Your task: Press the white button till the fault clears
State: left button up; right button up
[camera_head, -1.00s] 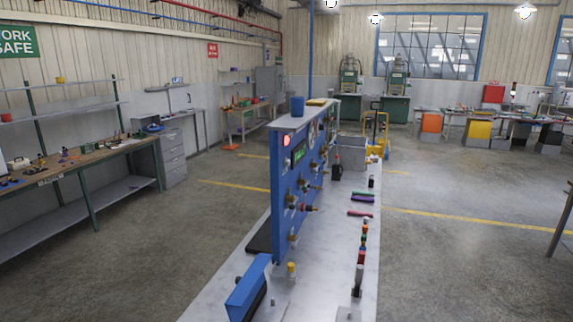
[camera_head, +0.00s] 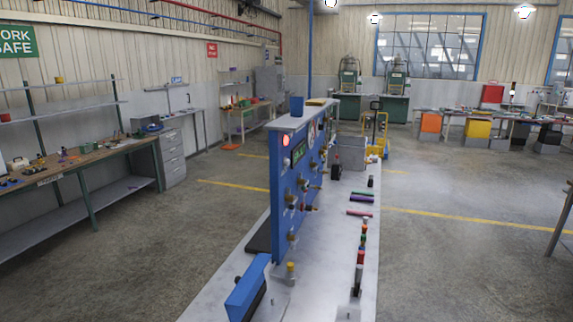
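A blue upright panel (camera_head: 284,210) stands on a long pale table (camera_head: 325,262), seen at a steep angle. A red lamp (camera_head: 286,140) glows on its near upper part, beside a small green-lettered display (camera_head: 299,149). Several knobs and fittings (camera_head: 303,190) stick out of the panel's right face. I cannot make out which of them is a white button. Neither of my grippers is in view.
A blue box-like part (camera_head: 246,288) sits at the table's near left edge. A grey bin (camera_head: 351,157) is at the far end. Open floor (camera_head: 450,270) lies to the right.

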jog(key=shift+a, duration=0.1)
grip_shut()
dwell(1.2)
